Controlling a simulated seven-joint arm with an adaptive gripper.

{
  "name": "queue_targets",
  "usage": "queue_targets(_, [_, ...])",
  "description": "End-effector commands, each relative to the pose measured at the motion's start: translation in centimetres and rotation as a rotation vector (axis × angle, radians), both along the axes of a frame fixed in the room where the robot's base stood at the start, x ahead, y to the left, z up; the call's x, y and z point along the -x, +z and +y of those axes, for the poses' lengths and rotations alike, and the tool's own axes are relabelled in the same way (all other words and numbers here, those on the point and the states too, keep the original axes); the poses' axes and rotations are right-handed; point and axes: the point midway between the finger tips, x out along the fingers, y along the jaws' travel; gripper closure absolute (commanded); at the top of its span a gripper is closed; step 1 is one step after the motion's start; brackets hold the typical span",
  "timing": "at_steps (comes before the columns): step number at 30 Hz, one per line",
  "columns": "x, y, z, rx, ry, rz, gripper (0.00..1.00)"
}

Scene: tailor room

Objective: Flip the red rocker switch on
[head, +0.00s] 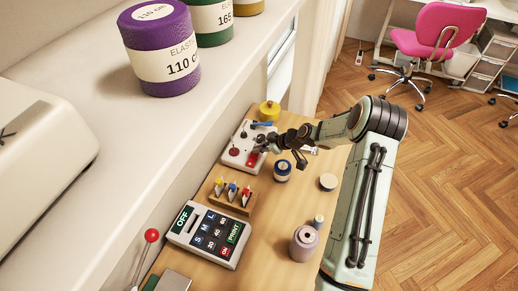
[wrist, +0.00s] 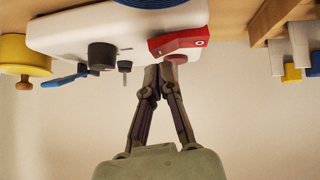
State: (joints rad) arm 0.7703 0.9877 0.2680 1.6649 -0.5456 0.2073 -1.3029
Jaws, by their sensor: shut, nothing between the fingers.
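The red rocker switch (wrist: 178,41) sits on a white box (wrist: 60,32) that spans the top of the wrist view. The rocker looks wedge-shaped and has a small white ring mark at its right end. A dull red round part (wrist: 176,58) is by the fingertips.
A black knob (wrist: 103,56) and a small metal toggle (wrist: 125,67) stand on the box near my fingers. A blue-banded spool (head: 282,172), a wooden rack (head: 230,197) and a keypad device (head: 208,236) are close by. A yellow spool (head: 269,110) stands behind the box.

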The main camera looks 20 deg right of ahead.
Motion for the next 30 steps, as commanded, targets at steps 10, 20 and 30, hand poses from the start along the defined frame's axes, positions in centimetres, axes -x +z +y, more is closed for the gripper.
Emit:
queue_targets(10, [0.0,-0.6,-0.1,-0.001,-0.001,0.0,1.0])
queue_targets(20, [-0.4,-1.5,-0.4,-0.083,-0.001,0.079,1.0])
queue_targets(30, [-0.1,-1.3,-0.1,-0.08,0.0,0.078,1.0])
